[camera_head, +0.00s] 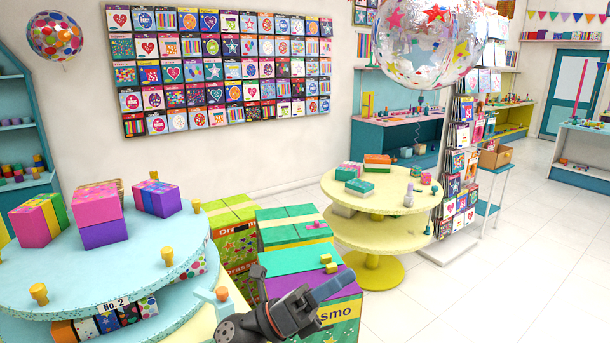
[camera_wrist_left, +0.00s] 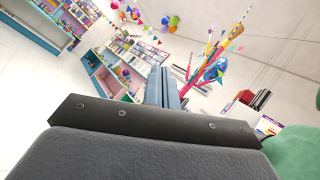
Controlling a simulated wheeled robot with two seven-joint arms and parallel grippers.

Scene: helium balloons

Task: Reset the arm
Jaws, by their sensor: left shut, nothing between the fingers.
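My left gripper (camera_head: 345,278) is in the lower middle of the head view, in front of the stacked boxes. Its dark wrist comes up from the bottom edge and its blue-grey fingers point to the right and slightly up. The left wrist view shows the fingers (camera_wrist_left: 162,84) close together, shut with nothing between them. That view looks tilted across the shop, with shelves and balloons far beyond the fingers. My right gripper is in neither view.
A round blue table (camera_head: 120,262) with gift boxes and yellow pegs stands at left. Large boxes (camera_head: 290,262) stand behind my gripper. A yellow two-tier table (camera_head: 335,190) stands right of them. A clear starry balloon (camera_head: 428,45) floats above. White floor (camera_head: 480,300) at right is open.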

